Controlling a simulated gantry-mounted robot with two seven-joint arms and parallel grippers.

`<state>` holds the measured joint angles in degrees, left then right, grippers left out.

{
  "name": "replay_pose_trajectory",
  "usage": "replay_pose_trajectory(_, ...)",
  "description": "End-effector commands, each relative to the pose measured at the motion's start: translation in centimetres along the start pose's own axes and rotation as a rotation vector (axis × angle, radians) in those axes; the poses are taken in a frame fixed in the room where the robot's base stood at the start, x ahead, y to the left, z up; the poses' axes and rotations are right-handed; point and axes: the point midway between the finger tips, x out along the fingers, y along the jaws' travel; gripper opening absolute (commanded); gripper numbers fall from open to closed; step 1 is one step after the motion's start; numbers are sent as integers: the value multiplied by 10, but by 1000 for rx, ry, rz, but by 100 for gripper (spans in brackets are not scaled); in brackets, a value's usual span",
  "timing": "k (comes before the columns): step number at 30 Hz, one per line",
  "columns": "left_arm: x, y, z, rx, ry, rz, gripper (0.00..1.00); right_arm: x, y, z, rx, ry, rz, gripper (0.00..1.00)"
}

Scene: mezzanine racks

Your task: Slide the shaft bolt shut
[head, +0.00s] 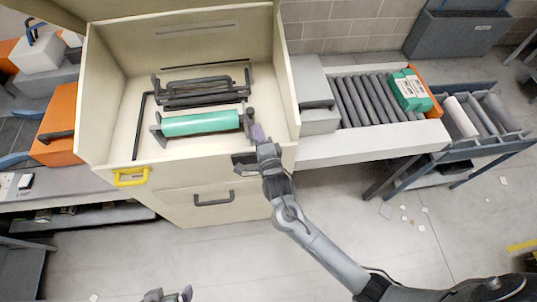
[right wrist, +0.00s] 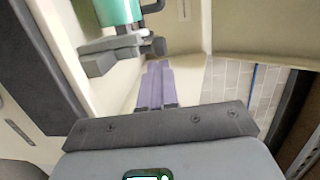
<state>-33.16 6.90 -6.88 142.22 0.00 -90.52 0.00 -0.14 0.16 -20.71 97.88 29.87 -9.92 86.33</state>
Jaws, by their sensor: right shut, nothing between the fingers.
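A green roller (head: 200,124) lies across dark end brackets inside the cream cabinet; its end also shows in the right wrist view (right wrist: 118,12). A small dark fitting at the roller's right end, which looks like the shaft bolt (head: 249,113), also shows beside the bracket in the right wrist view (right wrist: 155,45). My right gripper (head: 258,132) is shut and empty, its purple fingers (right wrist: 157,80) pointing at this fitting from the near side. Whether they touch it I cannot tell. My left gripper (head: 170,295) is partly in view at the bottom edge, its fingertips apart and empty.
The cabinet's right wall (head: 286,80) stands close beside my right gripper. A dark frame of bars (head: 203,92) lies behind the roller. A roller conveyor (head: 370,100) with a green box (head: 410,90) stands to the right.

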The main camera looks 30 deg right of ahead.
Motion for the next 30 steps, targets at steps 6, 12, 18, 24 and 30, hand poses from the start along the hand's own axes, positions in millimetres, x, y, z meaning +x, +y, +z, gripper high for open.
replay_pose_trajectory(6, 10, 2, 4, -6, -4, 5, 100, -46, 3, 0, 3, -1, 0, 0)
replay_pose_trajectory(12, 13, 2, 5, -6, -3, 5, 100, -76, 2, 0, 2, -1, 0, 0)
replay_pose_trajectory(18, 15, 2, 5, -4, -3, 3, 100, -90, 1, 0, 1, -1, -2, 0)
replay_pose_trajectory(24, 15, 0, 6, 2, -4, -2, 100, -93, 0, 0, 1, -1, -3, 0)
replay_pose_trajectory(30, 15, -1, 6, 6, -5, -5, 100, -93, 0, 0, 1, -1, -2, 0)
